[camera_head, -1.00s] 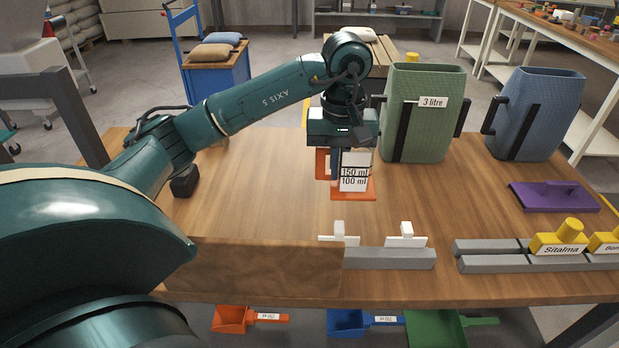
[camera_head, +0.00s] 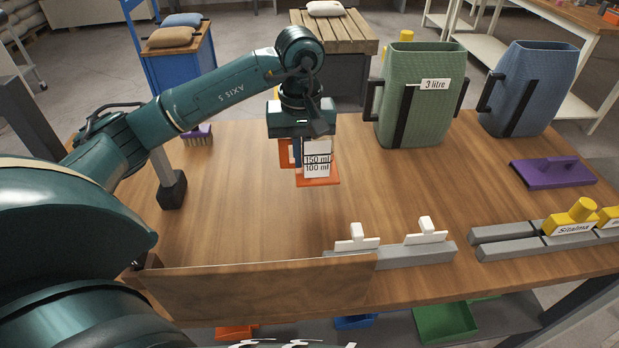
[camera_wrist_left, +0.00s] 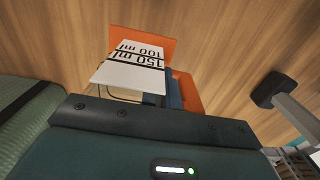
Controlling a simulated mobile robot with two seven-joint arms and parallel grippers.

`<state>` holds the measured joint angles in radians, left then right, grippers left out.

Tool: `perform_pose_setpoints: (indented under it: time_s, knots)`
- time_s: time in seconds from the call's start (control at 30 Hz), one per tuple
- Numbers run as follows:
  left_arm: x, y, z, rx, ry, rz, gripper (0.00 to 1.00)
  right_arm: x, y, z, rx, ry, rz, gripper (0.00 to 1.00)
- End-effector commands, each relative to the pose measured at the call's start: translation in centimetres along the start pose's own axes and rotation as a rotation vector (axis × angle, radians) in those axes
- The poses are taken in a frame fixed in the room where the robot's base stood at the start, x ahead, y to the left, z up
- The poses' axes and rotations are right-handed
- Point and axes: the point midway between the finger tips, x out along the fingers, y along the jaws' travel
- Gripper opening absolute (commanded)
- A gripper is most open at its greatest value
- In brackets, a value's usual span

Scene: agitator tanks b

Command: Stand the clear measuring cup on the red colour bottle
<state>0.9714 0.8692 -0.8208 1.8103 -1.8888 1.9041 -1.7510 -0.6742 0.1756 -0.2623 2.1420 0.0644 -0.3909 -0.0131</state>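The clear measuring cup (camera_head: 317,158) hangs upright below my left gripper (camera_head: 298,150) in the head view. It has a white scale plate marked 150 ml and 100 ml, an orange foot and an orange handle piece on its left. The cup also shows in the left wrist view (camera_wrist_left: 135,62), over bare wood. Dark fingers appear closed at the handle side, partly hidden by the cup. The foot seems to be above the tabletop, but the gap is hard to judge. I see no red colour bottle in either view. My right gripper is not in view.
A green 3 litre jug (camera_head: 425,105) and a blue jug (camera_head: 532,90) stand at the back right. A purple tool (camera_head: 552,172) lies in front of them. Grey rails (camera_head: 430,254) and a wooden board (camera_head: 255,292) line the front. The middle of the table (camera_head: 255,225) is bare.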

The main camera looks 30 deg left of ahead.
Motion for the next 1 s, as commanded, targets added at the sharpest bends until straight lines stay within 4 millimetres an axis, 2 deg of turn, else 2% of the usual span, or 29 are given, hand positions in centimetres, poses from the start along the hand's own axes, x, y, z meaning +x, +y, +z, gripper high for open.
perform_pose_setpoints:
  time_s: [0.1,0.33,0.53,0.9,1.0]
  knots:
    - [2.0,-0.1,0.1,0.001,-0.003,-0.002,0.0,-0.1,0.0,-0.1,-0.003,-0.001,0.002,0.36]
    - [3.9,0.0,0.0,0.0,-0.002,-0.001,0.0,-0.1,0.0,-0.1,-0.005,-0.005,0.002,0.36]
    - [6.5,-0.1,0.0,0.001,-0.001,-0.002,0.0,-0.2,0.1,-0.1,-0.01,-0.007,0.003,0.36]
    - [7.2,0.0,0.0,0.001,0.001,0.0,0.0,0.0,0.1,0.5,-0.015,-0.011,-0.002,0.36]
    - [7.0,0.0,0.0,0.001,0.001,0.0,0.11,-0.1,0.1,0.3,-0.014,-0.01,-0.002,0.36]
